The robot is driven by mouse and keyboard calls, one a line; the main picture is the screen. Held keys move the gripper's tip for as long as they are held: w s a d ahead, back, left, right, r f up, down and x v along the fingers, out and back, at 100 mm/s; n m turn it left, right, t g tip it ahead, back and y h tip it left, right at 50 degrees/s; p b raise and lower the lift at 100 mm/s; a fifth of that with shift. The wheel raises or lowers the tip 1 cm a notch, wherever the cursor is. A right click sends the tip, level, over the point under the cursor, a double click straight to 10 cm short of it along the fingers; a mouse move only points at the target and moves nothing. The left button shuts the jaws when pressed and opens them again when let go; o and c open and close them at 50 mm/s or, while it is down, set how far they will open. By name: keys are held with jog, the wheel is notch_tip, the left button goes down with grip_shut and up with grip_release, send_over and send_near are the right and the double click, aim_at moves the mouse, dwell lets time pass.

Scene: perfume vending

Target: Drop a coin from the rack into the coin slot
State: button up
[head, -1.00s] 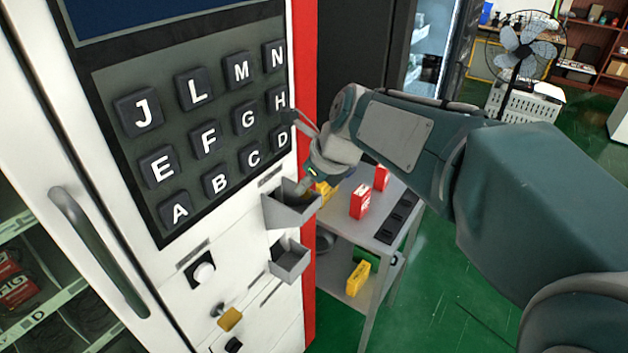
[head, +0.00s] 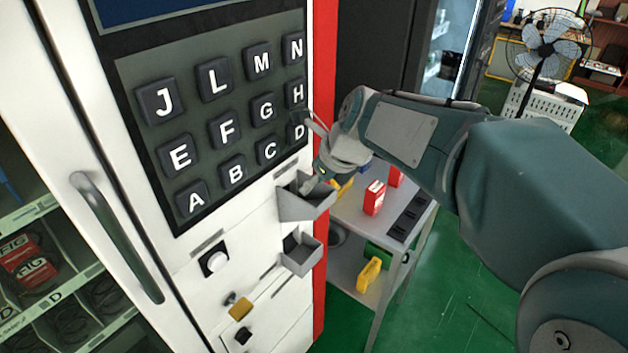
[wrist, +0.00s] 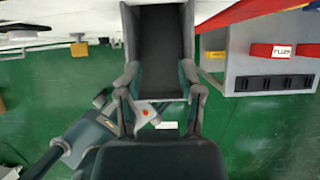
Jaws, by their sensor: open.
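The white vending machine (head: 240,270) stands at the left with a black keypad of lettered keys (head: 225,130). Two grey open bins stick out from its front, an upper bin (head: 305,207) and a lower bin (head: 301,258). Thin slits show on the panel above them; I cannot tell which is the coin slot. My gripper (head: 318,181) is at the upper bin, partly hidden by my arm. In the wrist view my gripper (wrist: 160,88) is open, its fingers on either side of a grey bin (wrist: 160,50) that looks empty. I see no coin in either view.
A grey cart (head: 345,215) with a red box (head: 374,198) and yellow items stands right of the machine.

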jog(key=v, duration=1.2)
jog(key=shift+a+f, duration=0.1)
dwell(0.4)
jog(key=s+d+f+n+h, duration=0.1)
jog(key=s+d+f+n, duration=0.2)
jog(key=n, duration=0.5)
jog(key=s+d+f+n+t+h, duration=0.1)
jog(key=s+d+f+n, duration=0.3)
jog(key=s+n, duration=0.4)
jog(key=s+d+f+n+t+h, duration=0.1)
jog(key=s+d+f+n+h, duration=0.1)
jog(key=s+f+n, duration=0.3)
jog(key=s+d+n, duration=0.1)
jog(key=n, duration=0.3)
jog(key=shift+s+d+n+h, duration=0.2)
jog(key=shift+d+n+h, duration=0.1)
jog(key=shift+h, duration=0.1)
